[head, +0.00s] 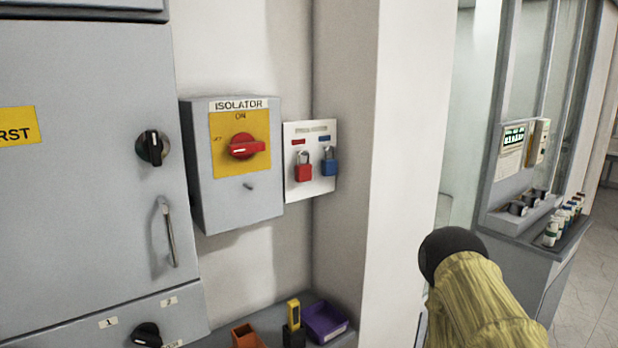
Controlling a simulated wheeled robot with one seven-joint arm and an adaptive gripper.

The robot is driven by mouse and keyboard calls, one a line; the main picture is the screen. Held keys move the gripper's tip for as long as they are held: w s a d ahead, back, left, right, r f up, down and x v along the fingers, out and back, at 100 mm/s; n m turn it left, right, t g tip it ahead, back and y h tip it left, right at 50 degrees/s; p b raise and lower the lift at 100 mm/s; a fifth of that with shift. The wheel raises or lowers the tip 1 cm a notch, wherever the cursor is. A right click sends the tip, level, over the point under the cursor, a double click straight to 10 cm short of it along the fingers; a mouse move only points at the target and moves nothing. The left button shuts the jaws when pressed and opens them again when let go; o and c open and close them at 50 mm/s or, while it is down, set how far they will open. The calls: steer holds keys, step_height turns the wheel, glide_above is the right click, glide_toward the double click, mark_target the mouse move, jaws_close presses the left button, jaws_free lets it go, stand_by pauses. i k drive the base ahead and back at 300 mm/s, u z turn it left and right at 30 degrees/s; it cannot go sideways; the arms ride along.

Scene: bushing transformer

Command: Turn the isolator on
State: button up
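The isolator (237,165) is a grey box on the wall, left of centre in the head view. Its front has a yellow plate with "ON" at the top and a small, hard-to-read mark at the left. The red rotary handle (246,147) lies about horizontal, with a white line on its left part, pointing left and away from "ON". Nothing touches the handle. My gripper is not in view. A yellow-sleeved part of my arm with a dark rounded end shows at the lower right, apart from the isolator.
A white panel (311,185) with a red padlock (303,168) and a blue padlock (329,162) hangs right of the isolator. A grey cabinet (80,180) with black knobs stands left. Below are an orange bin (246,337) and a purple bin (325,322). A wall corner projects at right.

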mark_target(242, 145)
steer(key=z, duration=1.3)
steer(key=k, duration=0.9)
steer(key=u, duration=0.75)
steer(key=i, duration=0.5)
